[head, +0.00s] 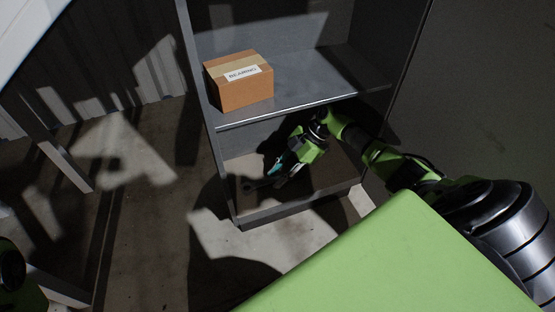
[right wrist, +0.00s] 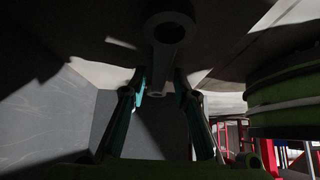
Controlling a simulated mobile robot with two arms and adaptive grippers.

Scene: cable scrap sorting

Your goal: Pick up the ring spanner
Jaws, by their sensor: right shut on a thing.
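The ring spanner (head: 249,186) is dark and lies low over the bottom board of the grey shelf unit, hard to make out in shadow. In the right wrist view the spanner (right wrist: 168,34) shows a large ring end near the top and its shaft running between my fingers. My right gripper (head: 277,173) reaches into the lower bay and is shut on the spanner; its teal fingers also show in the right wrist view (right wrist: 159,82). Whether the spanner touches the board I cannot tell. My left gripper is not in view; only a piece of my left arm shows at lower left.
A cardboard box (head: 240,80) labelled as bearings stands on the upper board (head: 310,97), above my right gripper. The unit's left side panel (head: 207,120) stands close to the spanner. Bare floor (head: 150,215) lies to the left of the unit.

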